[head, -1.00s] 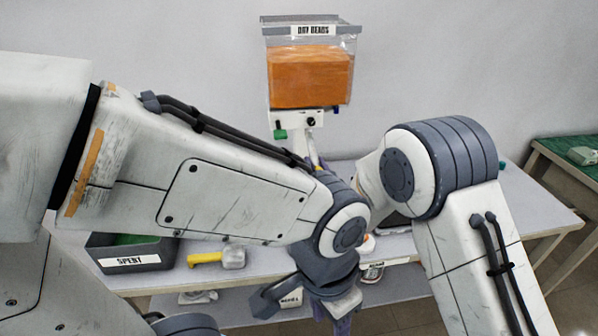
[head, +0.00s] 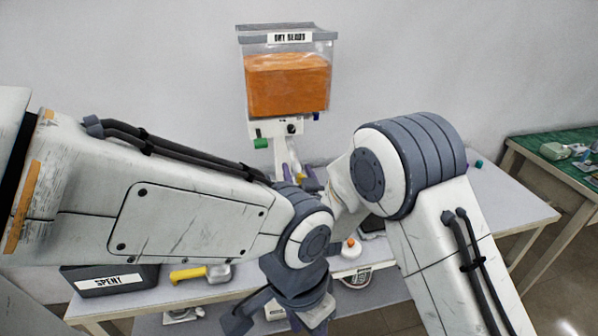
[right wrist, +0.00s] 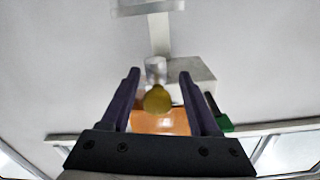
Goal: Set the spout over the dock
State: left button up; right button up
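The dispenser's clear hopper labelled DRY BEADS (head: 289,80) holds orange contents against the back wall, above a white housing (head: 280,130) with a green part. My right gripper (head: 308,180) is just below the housing, mostly hidden behind my arms. In the right wrist view, my right gripper's (right wrist: 157,90) dark purple fingers are apart. A yellow round end (right wrist: 157,99) on a pale cylinder (right wrist: 156,70) shows between them, with gaps on both sides. I cannot tell whether this is the spout, and no dock is clearly visible. My left gripper's fingertips are mostly hidden at the bottom of the head view.
A dark SPENT bin (head: 110,280) and a yellow-handled tool (head: 200,273) are on the table at left. A small white item with an orange cap (head: 350,247) stands near my right arm. A green-topped bench (head: 560,160) is at right. Bare tabletop (head: 500,205) shows there.

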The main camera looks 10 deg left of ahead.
jog(key=shift+s, duration=0.1)
jog(key=b+v, duration=0.2)
jog(key=v, duration=0.8)
jog(key=shift+s+b, duration=0.15)
jog(key=shift+b, duration=0.2)
jog(key=shift+d, duration=0.1)
